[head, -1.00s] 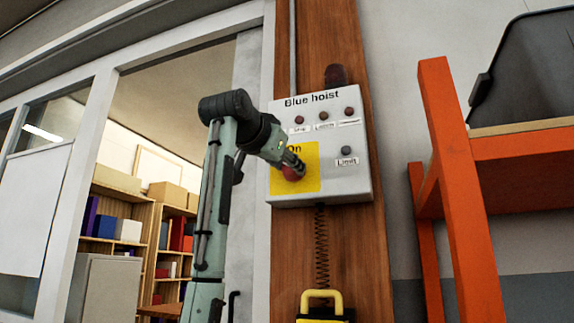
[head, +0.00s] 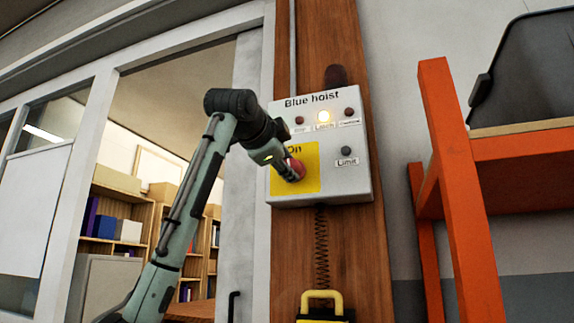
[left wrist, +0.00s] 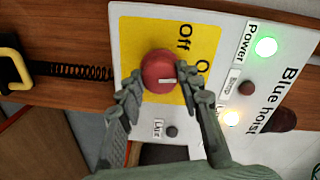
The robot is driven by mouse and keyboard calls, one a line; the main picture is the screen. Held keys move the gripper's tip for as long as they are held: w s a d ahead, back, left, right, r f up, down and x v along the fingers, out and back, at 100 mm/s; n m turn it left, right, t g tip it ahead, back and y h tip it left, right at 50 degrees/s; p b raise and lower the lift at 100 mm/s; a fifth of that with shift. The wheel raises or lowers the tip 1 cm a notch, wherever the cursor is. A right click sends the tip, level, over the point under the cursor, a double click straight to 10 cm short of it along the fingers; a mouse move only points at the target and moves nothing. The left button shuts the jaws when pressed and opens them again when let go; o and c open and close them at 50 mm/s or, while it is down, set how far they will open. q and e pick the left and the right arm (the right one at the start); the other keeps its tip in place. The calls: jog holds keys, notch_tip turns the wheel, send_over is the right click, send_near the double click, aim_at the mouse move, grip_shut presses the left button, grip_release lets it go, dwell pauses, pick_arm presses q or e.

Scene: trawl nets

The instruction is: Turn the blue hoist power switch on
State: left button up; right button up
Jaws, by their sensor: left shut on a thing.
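The control box (head: 340,178), labelled "Blue hoist", is mounted on a wooden post. Its red round knob (head: 296,170) sits on a yellow plate (head: 311,182) marked "On" and "Off". My left gripper (head: 289,168) is shut on the knob, partly hiding it. The lamp by "Power" (left wrist: 266,47) glows green there. An amber lamp (head: 323,116) glows in the top row; the lamps beside it are dark. My right gripper is out of view.
A yellow-handled pendant (head: 322,296) hangs below the box on a coiled cord. An orange rack (head: 452,180) with a dark bin (head: 525,70) stands to the right. A window and doorway frame (head: 95,110) lies left, with shelves behind it.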

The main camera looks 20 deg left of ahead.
pick_arm(q)
jog(key=shift+m, duration=0.7)
jog(key=o, duration=1.2)
jog(key=shift+c, duration=0.2)
jog(key=s, duration=1.2)
jog(key=shift+a+r, duration=0.15)
jog(key=shift+r, duration=0.15)
